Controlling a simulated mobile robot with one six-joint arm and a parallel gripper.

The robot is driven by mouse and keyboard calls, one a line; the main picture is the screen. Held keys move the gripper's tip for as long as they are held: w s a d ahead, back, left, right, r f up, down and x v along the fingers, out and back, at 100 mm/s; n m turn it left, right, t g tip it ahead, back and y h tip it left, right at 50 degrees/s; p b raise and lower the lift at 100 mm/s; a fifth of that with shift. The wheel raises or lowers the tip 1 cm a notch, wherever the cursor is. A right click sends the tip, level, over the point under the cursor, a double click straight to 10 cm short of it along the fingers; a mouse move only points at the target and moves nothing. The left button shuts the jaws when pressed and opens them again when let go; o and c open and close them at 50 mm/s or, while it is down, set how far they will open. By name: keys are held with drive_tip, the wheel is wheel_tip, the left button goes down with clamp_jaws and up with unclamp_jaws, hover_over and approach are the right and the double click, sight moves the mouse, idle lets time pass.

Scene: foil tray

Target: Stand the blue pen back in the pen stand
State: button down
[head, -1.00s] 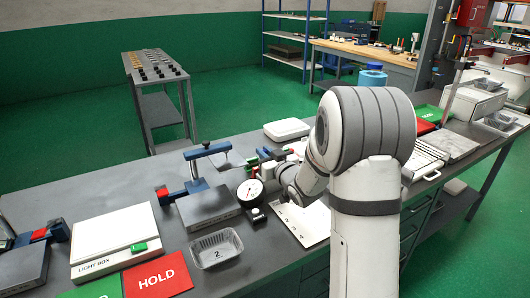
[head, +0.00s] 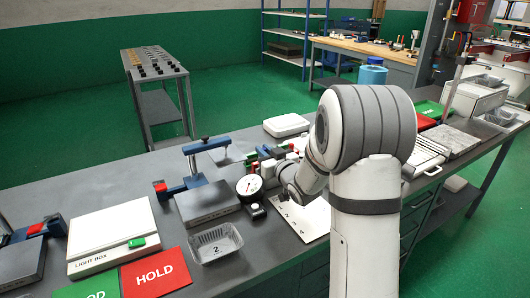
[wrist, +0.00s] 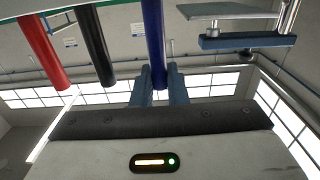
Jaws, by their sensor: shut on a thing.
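The blue pen (wrist: 153,40) shows in the wrist view, running from the top edge down between the two blue-grey fingers of my gripper (wrist: 158,80). The fingers are shut on it. A black pen (wrist: 95,45) and a red pen (wrist: 44,52) are to its left, apart from the fingers and slightly tilted in the picture. The far ends of all three pens are cut off by the frame. I cannot make out the pen stand in either view. In the head view my arm hides the gripper and the blue pen.
On the bench are a dial gauge (head: 249,186), a numbered white card (head: 308,222), a foil tray (head: 216,255), a blue clamp stand (head: 194,166), a light box (head: 108,220) and a red HOLD mat (head: 157,273). A white box (head: 287,126) stands behind.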

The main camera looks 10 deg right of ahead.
drive_tip(key=shift+f+b, duration=0.35)
drive_tip(key=shift+b, duration=0.1)
drive_tip(key=c, duration=1.4)
unclamp_jaws()
drive_tip(key=shift+o, duration=0.2)
drive_tip(key=shift+r, duration=0.15)
drive_tip(key=shift+r+p, duration=1.35)
drive_tip(key=shift+r, duration=1.55)
